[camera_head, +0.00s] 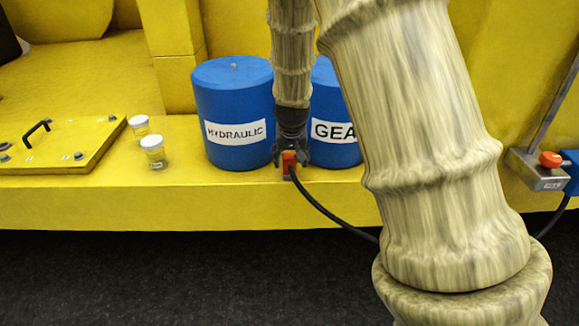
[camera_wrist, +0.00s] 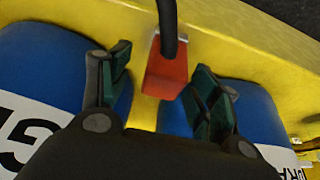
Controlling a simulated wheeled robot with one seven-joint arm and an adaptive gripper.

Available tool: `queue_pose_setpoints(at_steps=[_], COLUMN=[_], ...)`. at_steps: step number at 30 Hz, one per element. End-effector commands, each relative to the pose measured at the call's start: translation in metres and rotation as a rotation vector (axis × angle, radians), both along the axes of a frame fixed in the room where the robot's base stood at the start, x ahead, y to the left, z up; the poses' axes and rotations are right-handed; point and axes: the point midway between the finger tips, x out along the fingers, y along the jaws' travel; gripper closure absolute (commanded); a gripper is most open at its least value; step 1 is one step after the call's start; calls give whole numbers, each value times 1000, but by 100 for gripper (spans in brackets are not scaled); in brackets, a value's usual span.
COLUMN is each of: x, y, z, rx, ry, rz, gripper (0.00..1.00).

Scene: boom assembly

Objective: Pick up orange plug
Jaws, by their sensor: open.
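The orange plug (camera_head: 289,163) is a small block with a black cable, at the front edge of the yellow ledge between the two blue drums. In the wrist view the plug (camera_wrist: 167,76) shows red-orange, with its cable running to the top of the picture. My gripper (camera_head: 291,150) is right at the plug, pointing down in the head view. In the wrist view my gripper (camera_wrist: 163,82) is open, with one dark green finger on each side of the plug. A gap shows on the left side; the right finger is close, and I cannot tell if it touches.
Blue drums marked HYDRAULIC (camera_head: 232,105) and GEA (camera_head: 333,110) stand close on both sides. Two small jars (camera_head: 153,152) stand left on the yellow ledge (camera_head: 120,205). A metal box with an orange knob (camera_head: 550,160) is at right. The cable (camera_head: 330,213) hangs over the ledge.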

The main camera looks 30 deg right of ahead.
Motion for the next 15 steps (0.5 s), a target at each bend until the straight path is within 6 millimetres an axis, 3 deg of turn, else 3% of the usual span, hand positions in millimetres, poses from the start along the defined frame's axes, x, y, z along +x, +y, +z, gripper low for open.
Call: queue_pose_setpoints(at_steps=[15], x=[17], y=[-6], z=[-38], rx=[1], ry=[1], rz=[0], gripper=[38])
